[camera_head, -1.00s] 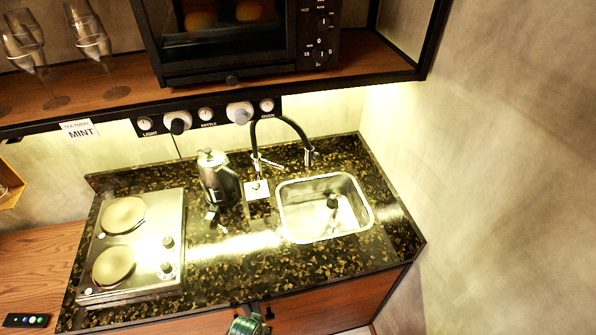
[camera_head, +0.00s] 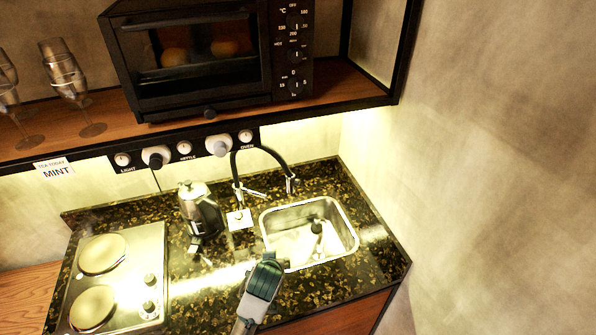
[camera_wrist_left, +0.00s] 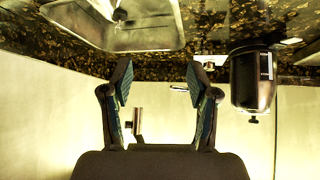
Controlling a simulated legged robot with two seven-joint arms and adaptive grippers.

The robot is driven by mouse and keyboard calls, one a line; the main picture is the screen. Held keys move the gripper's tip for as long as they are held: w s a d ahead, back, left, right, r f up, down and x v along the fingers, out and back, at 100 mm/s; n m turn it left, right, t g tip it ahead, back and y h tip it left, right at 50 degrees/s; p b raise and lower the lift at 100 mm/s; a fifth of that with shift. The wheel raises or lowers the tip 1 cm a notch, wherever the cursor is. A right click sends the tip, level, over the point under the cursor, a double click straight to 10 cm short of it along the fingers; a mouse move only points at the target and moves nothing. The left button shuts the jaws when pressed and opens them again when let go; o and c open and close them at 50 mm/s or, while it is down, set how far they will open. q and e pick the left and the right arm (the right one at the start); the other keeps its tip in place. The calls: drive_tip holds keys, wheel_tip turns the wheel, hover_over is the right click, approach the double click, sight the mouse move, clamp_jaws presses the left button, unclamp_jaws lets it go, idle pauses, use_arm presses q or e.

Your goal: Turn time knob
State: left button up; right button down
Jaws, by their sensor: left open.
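The oven (camera_head: 195,55) stands on the wooden shelf at the top, with its door shut and round items behind the glass. Its right-hand panel has a column of dark knobs. The lowest, marked with numbers such as 0, 5 and 15, looks like the time knob (camera_head: 295,85). My left gripper (camera_head: 266,262) is over the counter's front, just left of the sink's near corner, well below and apart from the oven. In the wrist view its two fingers (camera_wrist_left: 160,75) are spread with nothing between them. The knob does not show there. My right gripper is not in view.
The sink (camera_head: 350,245) with a black tap (camera_head: 262,150) and a kettle (camera_head: 201,210) stand on the counter, with a two-plate hob (camera_head: 125,275) at left. Glasses (camera_head: 68,85) stand left of the oven. The shelf edge (camera_head: 60,150) overhangs the counter.

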use_arm(q)
drive_tip(key=w+d+r+t+y, duration=0.1)
drive_tip(key=w+d+r, duration=0.2)
drive_tip(key=r, duration=0.4)
drive_tip(key=w+d+r+t, duration=0.1)
drive_tip(key=w+d+r, duration=0.15)
drive_tip(key=r, duration=0.45)
drive_tip(key=n+t+y, duration=0.5)
drive_tip(key=t, duration=0.2)
approach(298, 90)
drive_tip(key=p+x, duration=0.7)
drive_tip(key=x, duration=0.1)
drive_tip(key=shift+w+a+r, duration=0.15)
drive_tip(key=shift+w+r, duration=0.05)
drive_tip(key=shift+w, duration=0.05)
drive_tip(key=shift+w+f, duration=0.1)
drive_tip(key=shift+w, duration=0.25)
drive_tip(key=shift+a, duration=0.1)
clamp_jaws()
